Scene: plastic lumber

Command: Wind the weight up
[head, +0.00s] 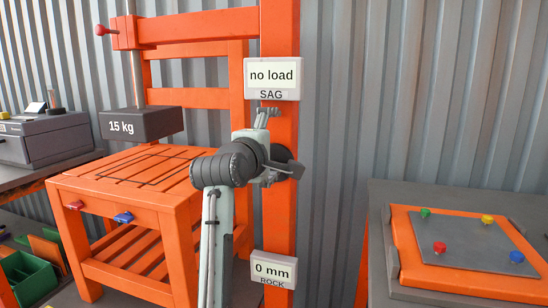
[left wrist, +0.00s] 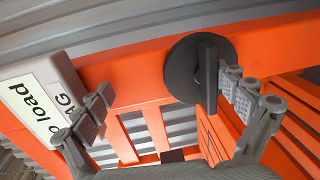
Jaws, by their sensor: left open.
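A dark round knob with a raised bar (left wrist: 203,70) is on the orange post (head: 279,215). My left gripper (head: 270,148) is at the post, below the "no load" sign (head: 272,75). In the left wrist view my left gripper (left wrist: 168,87) is open and empty. One finger is close beside the knob's bar, the other near the sign; contact cannot be told. My right gripper is not in view.
A "0 mm" sign (head: 273,269) is low on the post. A grey machine (head: 45,138) stands at left. A bench (head: 385,205) with an orange panel (head: 410,255) stands at right. Corrugated wall is behind.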

